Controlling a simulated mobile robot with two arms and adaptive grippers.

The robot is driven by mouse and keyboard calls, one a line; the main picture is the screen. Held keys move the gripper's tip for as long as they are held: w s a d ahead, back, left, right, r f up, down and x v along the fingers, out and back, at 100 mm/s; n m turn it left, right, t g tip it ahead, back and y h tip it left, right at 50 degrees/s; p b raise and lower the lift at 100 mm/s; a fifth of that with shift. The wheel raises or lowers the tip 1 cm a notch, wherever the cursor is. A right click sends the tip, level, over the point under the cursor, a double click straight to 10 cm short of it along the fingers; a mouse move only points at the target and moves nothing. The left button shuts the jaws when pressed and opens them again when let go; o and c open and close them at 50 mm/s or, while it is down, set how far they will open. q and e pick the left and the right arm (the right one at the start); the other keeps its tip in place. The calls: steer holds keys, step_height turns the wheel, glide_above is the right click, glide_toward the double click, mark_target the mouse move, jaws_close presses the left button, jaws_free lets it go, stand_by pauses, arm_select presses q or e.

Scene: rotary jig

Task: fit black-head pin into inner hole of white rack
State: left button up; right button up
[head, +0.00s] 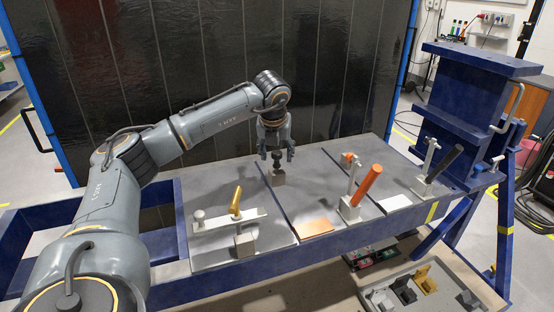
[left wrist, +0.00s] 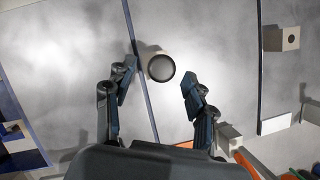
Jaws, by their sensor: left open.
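The black-head pin (head: 278,160) stands upright in a small grey-brown block (head: 279,179) at the back of the bench, near a panel seam. In the left wrist view its round dark head (left wrist: 161,68) shows from above, between my fingers and a little beyond their tips. My left gripper (head: 276,153) is open and points down just over the pin, with nothing held. A white bar (head: 256,214), which looks like the white rack, sits on the left panel, with a grey round-head pin and a gold pin at it. Its inner hole cannot be made out. My right gripper is out of view.
A clamp with an orange handle (head: 368,179) and an orange plate (head: 311,228) are on the middle panel. A clamp with a black handle (head: 445,163) is on the right panel. A grey tray (head: 375,293) of parts is at lower right. The left panel's back is clear.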

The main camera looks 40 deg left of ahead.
mark_target(277, 167)
arm_select(q)
steer(key=p+x, duration=0.1)
steer(key=x, duration=0.2)
steer(key=shift+a+f, duration=0.15)
steer(key=shift+f, duration=0.1)
steer(key=shift+w+f, duration=0.1)
steer(key=shift+f, duration=0.05)
steer(key=c, duration=1.1)
jaws_close()
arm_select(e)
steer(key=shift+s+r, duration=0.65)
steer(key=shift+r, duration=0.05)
